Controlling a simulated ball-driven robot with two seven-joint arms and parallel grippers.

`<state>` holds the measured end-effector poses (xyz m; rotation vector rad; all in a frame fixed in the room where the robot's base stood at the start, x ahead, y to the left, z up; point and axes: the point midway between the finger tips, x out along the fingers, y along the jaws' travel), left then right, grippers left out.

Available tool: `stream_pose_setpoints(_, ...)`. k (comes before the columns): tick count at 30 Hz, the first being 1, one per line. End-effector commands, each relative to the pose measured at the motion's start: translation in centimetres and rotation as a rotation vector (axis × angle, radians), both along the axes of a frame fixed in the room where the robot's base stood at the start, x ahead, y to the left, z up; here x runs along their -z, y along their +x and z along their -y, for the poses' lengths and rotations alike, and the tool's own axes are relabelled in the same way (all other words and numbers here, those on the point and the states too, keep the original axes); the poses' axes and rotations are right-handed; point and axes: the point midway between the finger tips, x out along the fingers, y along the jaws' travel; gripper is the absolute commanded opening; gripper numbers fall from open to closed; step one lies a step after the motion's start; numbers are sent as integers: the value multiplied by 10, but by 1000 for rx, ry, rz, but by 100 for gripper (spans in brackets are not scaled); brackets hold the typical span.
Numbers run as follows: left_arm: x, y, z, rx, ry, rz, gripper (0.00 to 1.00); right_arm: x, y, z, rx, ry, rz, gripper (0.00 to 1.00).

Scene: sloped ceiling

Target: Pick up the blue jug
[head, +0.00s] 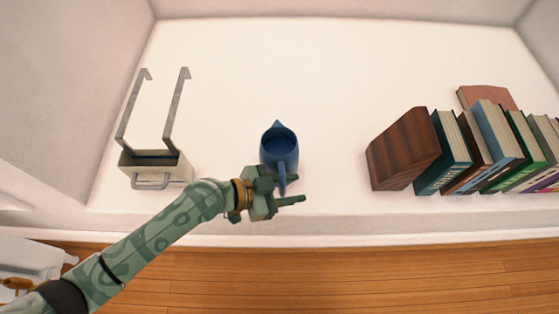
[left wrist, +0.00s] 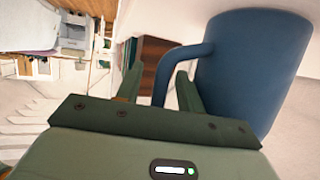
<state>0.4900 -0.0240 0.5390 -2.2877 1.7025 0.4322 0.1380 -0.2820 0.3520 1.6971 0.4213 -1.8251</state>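The blue jug (head: 276,143) stands upright on the white shelf in the head view, its spout pointing to the back and its handle toward the front. In the left wrist view the jug (left wrist: 252,62) fills the upper right, tilted by the camera's angle. My left gripper (head: 283,190) is at the front of the jug, by the handle. In the left wrist view its two green fingers (left wrist: 159,86) are apart, and the handle shows between them with a visible gap on the left. Whether either finger touches the handle, I cannot tell. My right gripper is out of view.
A cream box (head: 177,173) with grey hooks stands left of the jug. A wooden bookend (head: 402,150) and a row of books (head: 497,140) stand to the right. The shelf (head: 330,75) is clear behind the jug. A wooden floor (head: 400,275) lies below the front edge.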

Motion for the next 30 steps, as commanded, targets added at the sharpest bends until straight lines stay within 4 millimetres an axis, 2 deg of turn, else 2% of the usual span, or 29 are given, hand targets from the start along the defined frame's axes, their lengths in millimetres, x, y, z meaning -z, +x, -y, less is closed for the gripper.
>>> stream_pose_setpoints(1, 0, 0, 0, 0, 0, 0, 38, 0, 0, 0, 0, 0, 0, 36)
stream_pose_setpoints(5, 0, 0, 0, 0, 0, 0, 2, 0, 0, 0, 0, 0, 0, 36)
stream_pose_setpoints(6, 0, 0, 0, 0, 0, 0, 0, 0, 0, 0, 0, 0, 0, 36)
stream_pose_setpoints(30, 0, 0, -1, -1, 0, -1, 0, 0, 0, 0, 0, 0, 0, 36)
